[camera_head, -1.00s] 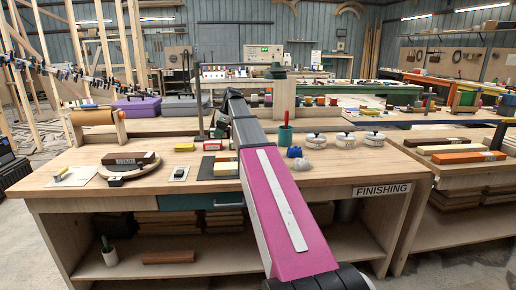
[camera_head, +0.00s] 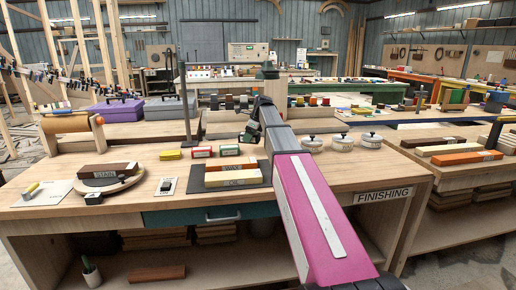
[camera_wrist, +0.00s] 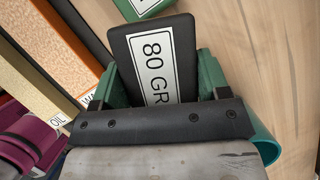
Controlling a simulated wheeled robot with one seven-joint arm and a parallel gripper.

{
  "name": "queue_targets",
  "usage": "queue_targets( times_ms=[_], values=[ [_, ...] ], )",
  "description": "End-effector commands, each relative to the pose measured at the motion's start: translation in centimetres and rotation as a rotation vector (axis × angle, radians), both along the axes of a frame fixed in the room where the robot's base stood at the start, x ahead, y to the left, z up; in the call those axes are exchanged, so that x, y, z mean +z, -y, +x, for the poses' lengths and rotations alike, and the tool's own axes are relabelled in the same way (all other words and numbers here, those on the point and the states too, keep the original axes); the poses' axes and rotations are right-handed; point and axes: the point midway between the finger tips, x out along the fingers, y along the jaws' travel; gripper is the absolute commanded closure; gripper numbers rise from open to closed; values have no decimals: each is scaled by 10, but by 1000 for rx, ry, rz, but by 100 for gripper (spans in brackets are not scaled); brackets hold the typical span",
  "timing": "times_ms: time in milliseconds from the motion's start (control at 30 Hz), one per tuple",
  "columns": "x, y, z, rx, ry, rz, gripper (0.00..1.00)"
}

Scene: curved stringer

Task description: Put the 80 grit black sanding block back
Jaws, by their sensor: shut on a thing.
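The black sanding block (camera_wrist: 155,55) is in the wrist view, its white label reading "80 GR" with the rest covered by my gripper (camera_wrist: 160,85). My gripper's green fingers lie on both sides of the block and are shut on it. In the head view my arm hides most of the gripper, and I cannot make out the block there. A yellow block (camera_head: 170,154), a red block (camera_head: 202,151) and a green block (camera_head: 229,149) stand in a row on the bench. A green labelled piece (camera_wrist: 140,6) shows just beyond the held block in the wrist view.
Two labelled wood blocks, one brown-red (camera_head: 231,164) and one pale (camera_head: 233,178), lie on a dark mat left of my arm. White lidded pots (camera_head: 343,142) stand to its right. A teal rounded object (camera_wrist: 267,145) is close to the gripper.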

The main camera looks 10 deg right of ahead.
Motion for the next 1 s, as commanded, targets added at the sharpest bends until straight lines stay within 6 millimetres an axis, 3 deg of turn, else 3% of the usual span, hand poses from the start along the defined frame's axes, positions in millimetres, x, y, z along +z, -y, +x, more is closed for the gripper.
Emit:
queue_targets(
  times_ms=[100, 300, 467, 733, 1000],
  values=[
    [-13, 20, 12, -3, -1, 0, 57],
    [-24, 37, 19, -1, 0, 0, 57],
    [-32, 39, 19, 0, 0, 0, 57],
    [-65, 38, 19, 0, 0, 0, 57],
    [-66, 38, 19, 0, 0, 1, 57]
  ],
)
